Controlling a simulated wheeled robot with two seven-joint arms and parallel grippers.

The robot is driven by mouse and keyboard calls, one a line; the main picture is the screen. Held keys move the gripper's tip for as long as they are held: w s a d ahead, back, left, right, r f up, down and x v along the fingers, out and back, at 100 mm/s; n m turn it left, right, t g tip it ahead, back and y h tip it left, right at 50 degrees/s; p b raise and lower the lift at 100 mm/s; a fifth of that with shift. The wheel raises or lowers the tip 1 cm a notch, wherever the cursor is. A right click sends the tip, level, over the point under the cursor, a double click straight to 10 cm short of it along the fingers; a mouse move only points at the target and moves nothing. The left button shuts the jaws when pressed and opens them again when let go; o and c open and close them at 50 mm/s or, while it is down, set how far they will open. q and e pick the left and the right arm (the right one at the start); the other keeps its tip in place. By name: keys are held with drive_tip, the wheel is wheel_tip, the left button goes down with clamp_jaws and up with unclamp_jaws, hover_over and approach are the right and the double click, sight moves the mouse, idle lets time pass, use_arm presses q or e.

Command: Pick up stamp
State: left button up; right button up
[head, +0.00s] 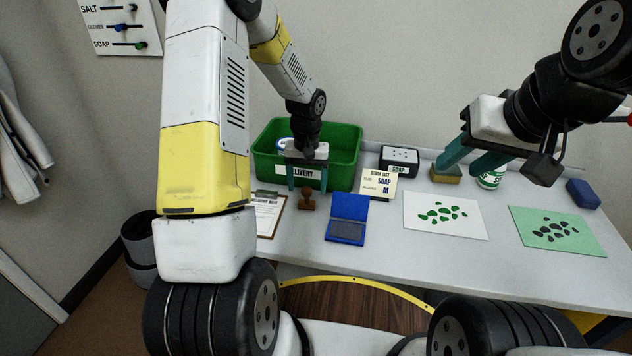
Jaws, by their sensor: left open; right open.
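The stamp (308,200) is small and reddish brown, and stands on the table between the clipboard and the blue ink pad. My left gripper (307,186) is open, pointing down, with its teal fingers around or just above the stamp; I cannot tell whether they touch it. The ink pad (346,231) lies open to the right of the stamp, its blue lid raised. My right gripper (455,163) is open at the right, its teal fingers close to a tan and green block (446,175); contact is unclear.
A green bin (347,142) stands behind my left gripper. A clipboard (268,212) lies left of the stamp. The front table strip is clear.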

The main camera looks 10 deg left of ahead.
sight(306, 196)
use_arm(q)
drive_tip(key=f, duration=0.5)
drive_tip(key=shift+w+a+f, duration=0.2)
drive_tip(key=shift+w+f, duration=0.05)
drive_tip(key=shift+f, duration=0.15)
drive_tip(key=c, duration=1.4)
drive_tip(key=shift+r, duration=0.15)
